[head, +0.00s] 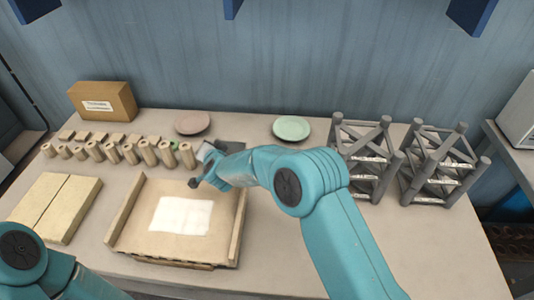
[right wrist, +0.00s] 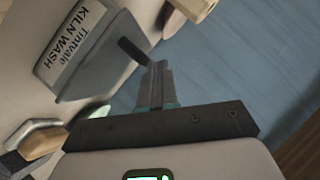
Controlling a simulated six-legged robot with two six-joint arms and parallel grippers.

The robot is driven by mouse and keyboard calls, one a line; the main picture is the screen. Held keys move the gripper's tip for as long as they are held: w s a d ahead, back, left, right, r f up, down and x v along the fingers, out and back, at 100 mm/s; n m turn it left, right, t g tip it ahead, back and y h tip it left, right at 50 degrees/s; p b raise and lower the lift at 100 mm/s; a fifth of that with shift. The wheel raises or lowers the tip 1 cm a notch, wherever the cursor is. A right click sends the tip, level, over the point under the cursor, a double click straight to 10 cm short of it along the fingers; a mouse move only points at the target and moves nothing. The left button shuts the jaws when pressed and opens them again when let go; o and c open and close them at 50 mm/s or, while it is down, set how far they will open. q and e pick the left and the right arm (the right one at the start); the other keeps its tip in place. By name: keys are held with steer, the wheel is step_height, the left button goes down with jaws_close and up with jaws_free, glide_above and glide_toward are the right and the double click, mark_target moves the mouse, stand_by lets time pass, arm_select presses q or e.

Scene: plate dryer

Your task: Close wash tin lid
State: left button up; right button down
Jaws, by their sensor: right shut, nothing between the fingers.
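The grey wash tin (right wrist: 95,65), with a white label reading "Kiln Wash", fills the upper left of the right wrist view and appears tilted there. A dark flat bar (right wrist: 133,51) sticks out by its edge; I cannot tell if it is the lid. In the head view a dark grey surface (head: 232,146), probably the tin, shows behind my right arm. My right gripper (right wrist: 158,69) is shut and empty, its tips close to the dark bar; I cannot tell if they touch. My left gripper is out of view; only part of the left arm shows.
A wooden tray (head: 125,218) with a white sheet (head: 181,215) lies in front. Several wooden cylinders (head: 130,153) stand left, with a cardboard box (head: 103,101) behind. A pink plate (head: 192,122) and green plate (head: 291,128) lie behind; grey racks (head: 365,165) stand right.

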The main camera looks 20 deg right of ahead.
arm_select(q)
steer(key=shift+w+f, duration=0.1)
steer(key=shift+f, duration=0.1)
arm_select(e)
steer(key=shift+w+f, duration=0.1)
steer(key=shift+f, duration=0.15)
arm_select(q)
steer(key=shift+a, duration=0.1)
arm_select(e)
steer(key=shift+r, duration=0.1)
